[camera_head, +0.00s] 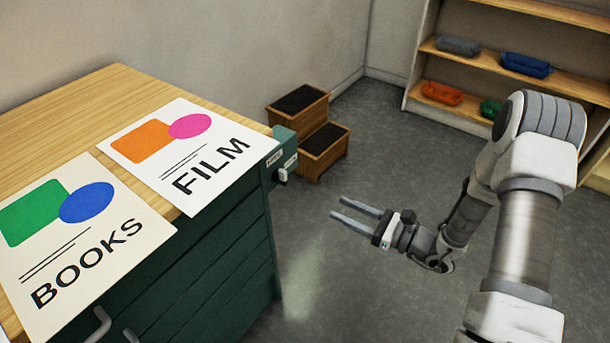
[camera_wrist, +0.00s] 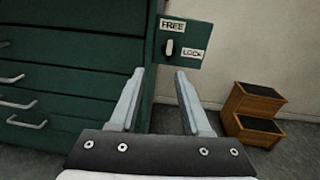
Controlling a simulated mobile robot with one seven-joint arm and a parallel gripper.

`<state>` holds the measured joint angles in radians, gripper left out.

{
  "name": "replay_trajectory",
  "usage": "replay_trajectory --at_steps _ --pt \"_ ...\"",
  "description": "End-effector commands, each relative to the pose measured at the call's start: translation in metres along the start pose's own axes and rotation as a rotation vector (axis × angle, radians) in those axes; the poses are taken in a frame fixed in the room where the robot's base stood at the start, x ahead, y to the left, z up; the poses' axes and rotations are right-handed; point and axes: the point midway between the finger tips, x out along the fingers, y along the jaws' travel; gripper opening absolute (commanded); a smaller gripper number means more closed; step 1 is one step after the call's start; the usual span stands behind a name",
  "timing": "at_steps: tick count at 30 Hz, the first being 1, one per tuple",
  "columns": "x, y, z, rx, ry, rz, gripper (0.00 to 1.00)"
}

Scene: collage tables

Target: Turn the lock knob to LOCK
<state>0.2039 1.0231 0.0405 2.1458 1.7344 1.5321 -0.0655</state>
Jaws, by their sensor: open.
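The lock knob (camera_wrist: 169,48) is a small pale upright handle on a green plate (camera_wrist: 190,59) at the side of the green cabinet. In the wrist view a FREE label (camera_wrist: 172,25) is above the knob and a LOCK label (camera_wrist: 193,54) is to its right. The knob stands nearly vertical, its top toward FREE. In the head view the knob (camera_head: 282,175) shows small at the cabinet's right edge. My gripper (camera_head: 337,208) is open and empty, to the right of the knob and apart from it. In the wrist view the knob appears beyond and between the fingertips (camera_wrist: 160,72).
The green cabinet (camera_head: 228,255) has drawers with handles, and FILM (camera_head: 195,152) and BOOKS (camera_head: 78,237) sheets on its wooden top. A wooden step stool (camera_head: 320,150) stands behind. A shelf (camera_head: 480,55) with several coloured bins is at the back right. The floor around my gripper is clear.

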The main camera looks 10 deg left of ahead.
Motion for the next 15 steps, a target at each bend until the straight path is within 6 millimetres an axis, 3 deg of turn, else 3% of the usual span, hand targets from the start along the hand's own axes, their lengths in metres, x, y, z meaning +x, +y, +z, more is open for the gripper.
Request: replay_trajectory --at_steps 3,8,15 --pt "-0.001 -0.004 -0.015 0.029 -0.008 -0.040 0.47" --pt "0.008 -0.006 -0.018 0.034 -0.010 -0.048 0.47" --pt "0.053 -0.007 -0.018 0.031 -0.010 -0.043 0.47"
